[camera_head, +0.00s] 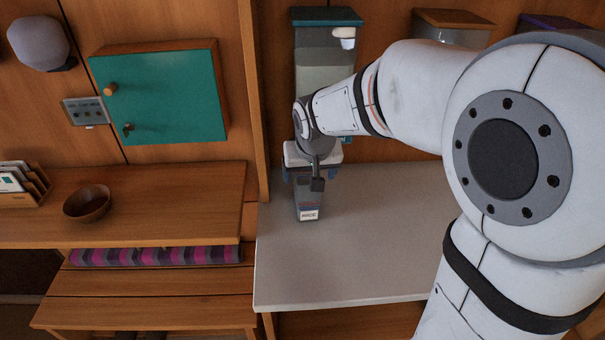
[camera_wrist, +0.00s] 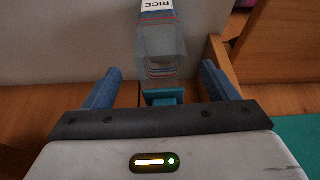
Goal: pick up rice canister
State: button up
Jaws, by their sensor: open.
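The rice canister (camera_head: 308,208) stands on the grey counter, a narrow clear container with a white label low on its front. My arm and gripper hide its upper part in the head view. In the wrist view the canister (camera_wrist: 163,50) shows its RICE label at the top edge and a teal part at its near end. My gripper (camera_head: 311,177) is above the canister, pointing down. In the wrist view its two blue fingers (camera_wrist: 160,88) are spread wide, one on each side of the canister's near end, with gaps on both sides.
The grey counter (camera_head: 370,255) is otherwise bare where visible. A tall teal-lidded container (camera_head: 316,70) is at the wall behind my gripper. A wooden post (camera_head: 252,100) borders the counter's left. A wooden bowl (camera_head: 88,203) sits on the left shelf, below a teal cabinet door (camera_head: 165,95).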

jog(key=x, duration=0.7)
jog(key=shift+w+f+p, duration=0.15)
jog(key=shift+w+p, duration=0.1)
jog(key=shift+p, duration=0.05)
jog(key=shift+c, duration=0.3)
jog(key=c, duration=1.3)
jog(key=shift+c, duration=0.2)
jog(key=shift+r, duration=0.25)
